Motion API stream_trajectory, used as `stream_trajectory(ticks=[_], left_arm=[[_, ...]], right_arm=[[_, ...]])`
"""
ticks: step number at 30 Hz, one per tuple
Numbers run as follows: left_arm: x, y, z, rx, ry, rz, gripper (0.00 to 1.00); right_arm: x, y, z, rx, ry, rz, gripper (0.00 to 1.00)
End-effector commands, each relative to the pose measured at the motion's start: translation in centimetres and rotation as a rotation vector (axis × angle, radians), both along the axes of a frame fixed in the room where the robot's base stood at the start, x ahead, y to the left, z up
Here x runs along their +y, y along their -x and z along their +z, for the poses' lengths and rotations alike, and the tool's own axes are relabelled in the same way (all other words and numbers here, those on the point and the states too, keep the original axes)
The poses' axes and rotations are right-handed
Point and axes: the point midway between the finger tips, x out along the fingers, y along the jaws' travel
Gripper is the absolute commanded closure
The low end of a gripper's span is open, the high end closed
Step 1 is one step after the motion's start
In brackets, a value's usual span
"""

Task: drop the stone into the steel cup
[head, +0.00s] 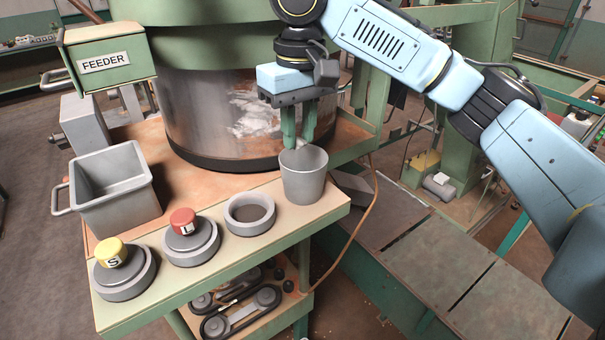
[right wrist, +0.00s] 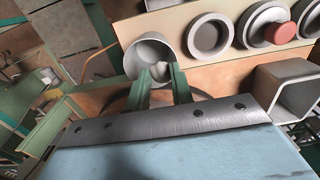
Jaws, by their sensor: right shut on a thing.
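The steel cup (head: 304,182) stands upright at the right end of the green-edged bench, with its mouth open upward. My right gripper (head: 299,142) points down just above the back of the cup's mouth. Its green fingers are shut on the stone, which is mostly hidden by them in the head view. In the right wrist view the stone shows as a small grey piece (right wrist: 159,74) between the fingertips (right wrist: 160,76), in front of the cup's opening (right wrist: 146,50). My left gripper is not in view.
A grey ring (head: 250,214), a red-knobbed piece marked L (head: 190,238) and a yellow-knobbed piece marked S (head: 124,269) stand left of the cup. A square grey bin (head: 112,190) is farther left. A large steel drum (head: 215,115) rises behind my gripper.

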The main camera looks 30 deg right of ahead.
Motion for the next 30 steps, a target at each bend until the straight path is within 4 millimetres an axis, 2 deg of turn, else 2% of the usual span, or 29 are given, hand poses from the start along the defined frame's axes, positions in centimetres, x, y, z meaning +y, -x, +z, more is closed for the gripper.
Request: stream_trajectory(ticks=[3, 9, 19, 20, 24, 25, 30], left_arm=[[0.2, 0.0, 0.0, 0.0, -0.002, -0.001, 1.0], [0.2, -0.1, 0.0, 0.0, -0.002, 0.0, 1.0], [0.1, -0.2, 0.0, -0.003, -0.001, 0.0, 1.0], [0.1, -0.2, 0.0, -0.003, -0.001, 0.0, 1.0], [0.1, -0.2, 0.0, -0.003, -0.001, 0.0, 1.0], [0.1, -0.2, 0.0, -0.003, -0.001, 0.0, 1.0], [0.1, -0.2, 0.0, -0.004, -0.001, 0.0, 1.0]], right_arm=[[0.0, 0.0, -1.5, 0.003, -0.002, -0.001, 0.99], [-0.1, 0.0, -2.9, 0.0, -0.001, -0.003, 0.99], [-0.1, 0.0, -3.2, -0.001, -0.001, -0.004, 0.99], [-0.1, 0.0, -3.2, -0.001, -0.001, -0.004, 0.75], [-0.1, 0.0, -3.2, -0.001, -0.001, -0.004, 0.56], [-0.1, 0.0, -3.2, -0.001, -0.001, -0.004, 0.52], [-0.1, 0.0, -3.2, -0.001, -0.001, -0.004, 0.52]])
